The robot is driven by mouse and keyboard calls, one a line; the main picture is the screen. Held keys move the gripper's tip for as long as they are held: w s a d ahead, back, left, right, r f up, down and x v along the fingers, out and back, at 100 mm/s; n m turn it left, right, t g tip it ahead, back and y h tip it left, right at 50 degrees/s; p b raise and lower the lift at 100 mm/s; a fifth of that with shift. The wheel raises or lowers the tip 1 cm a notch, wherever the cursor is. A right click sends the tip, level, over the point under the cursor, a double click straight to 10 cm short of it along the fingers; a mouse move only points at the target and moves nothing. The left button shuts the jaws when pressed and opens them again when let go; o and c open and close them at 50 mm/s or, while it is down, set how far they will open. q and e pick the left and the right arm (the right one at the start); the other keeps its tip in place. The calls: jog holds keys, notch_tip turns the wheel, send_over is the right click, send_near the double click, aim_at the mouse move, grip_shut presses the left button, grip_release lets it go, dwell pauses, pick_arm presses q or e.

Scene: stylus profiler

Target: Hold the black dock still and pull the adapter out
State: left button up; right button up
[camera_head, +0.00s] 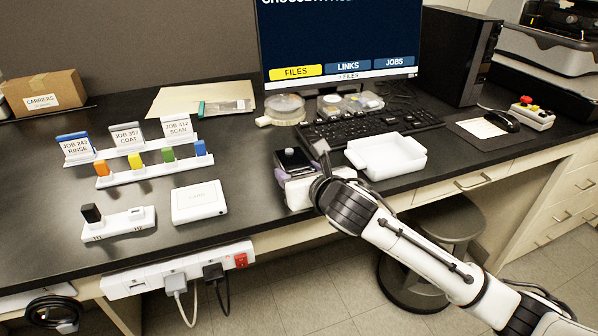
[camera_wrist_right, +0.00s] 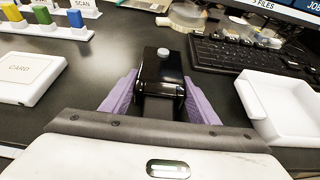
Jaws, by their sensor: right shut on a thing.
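The black dock (camera_head: 292,156) is a small dark block near the front edge of the desk, left of the white tray. In the right wrist view the black dock (camera_wrist_right: 163,70) has a light grey round knob (camera_wrist_right: 163,52) on its top. My right gripper (camera_head: 297,178) is shut on the dock, with its purple fingers on both sides, as the right wrist view (camera_wrist_right: 160,92) also shows. I cannot tell which part is the adapter. My left gripper is not in view.
An empty white tray (camera_head: 386,156) stands close right of the dock, with the keyboard (camera_head: 370,128) behind. A white card box (camera_head: 199,202) and a white two-slot base (camera_head: 118,226) are to the left. A power strip (camera_head: 180,270) runs along the front edge.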

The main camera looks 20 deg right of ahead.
jog(key=shift+s+f, duration=0.1)
jog(key=shift+f, duration=0.2)
jog(key=o, duration=1.9)
jog(key=shift+r, duration=0.15)
